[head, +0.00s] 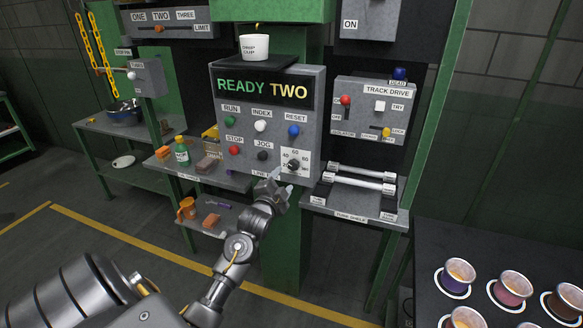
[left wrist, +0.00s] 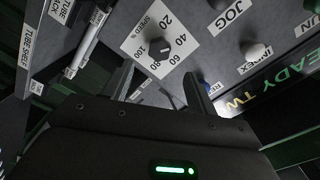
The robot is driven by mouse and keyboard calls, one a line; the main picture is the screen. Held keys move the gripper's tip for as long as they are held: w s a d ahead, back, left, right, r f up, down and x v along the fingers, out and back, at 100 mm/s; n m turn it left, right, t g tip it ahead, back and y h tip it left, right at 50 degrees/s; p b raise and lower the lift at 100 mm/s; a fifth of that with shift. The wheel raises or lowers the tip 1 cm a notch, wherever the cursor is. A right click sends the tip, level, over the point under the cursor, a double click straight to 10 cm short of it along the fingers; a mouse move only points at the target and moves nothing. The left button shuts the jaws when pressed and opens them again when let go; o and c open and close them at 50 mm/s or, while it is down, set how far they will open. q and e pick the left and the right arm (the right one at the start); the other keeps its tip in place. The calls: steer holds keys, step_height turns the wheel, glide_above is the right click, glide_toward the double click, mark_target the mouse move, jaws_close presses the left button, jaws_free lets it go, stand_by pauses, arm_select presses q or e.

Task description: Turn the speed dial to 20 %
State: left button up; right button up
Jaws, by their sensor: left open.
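The speed dial (head: 293,165) is a dark round knob on a white plate at the lower right of the grey control panel (head: 222,150). In the left wrist view the dial (left wrist: 161,52) sits on its tilted plate, printed SPEED with 20, 40, 60, 80 and 100 around it. I cannot tell for sure which mark its pointer is at. My left gripper (head: 282,182) is just below the dial in the head view. In the left wrist view its two fingers (left wrist: 160,82) are apart, with the dial ahead of the gap and nothing between them. My right gripper is not in view.
The JOG button (head: 263,155) and blue RESET button (head: 293,131) are near the dial. A tube shelf (head: 352,205) with white-ended tubes is to the right. A table (head: 425,280) with several cups stands lower right. A drip cup (head: 254,46) stands above the panel.

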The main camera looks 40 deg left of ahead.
mark_target(292, 167)
arm_select(q)
steer(key=p+x, duration=0.2)
steer(key=x, duration=0.6)
steer(key=shift+w+a, duration=0.1)
steer(key=shift+w, duration=0.25)
steer(key=c, duration=1)
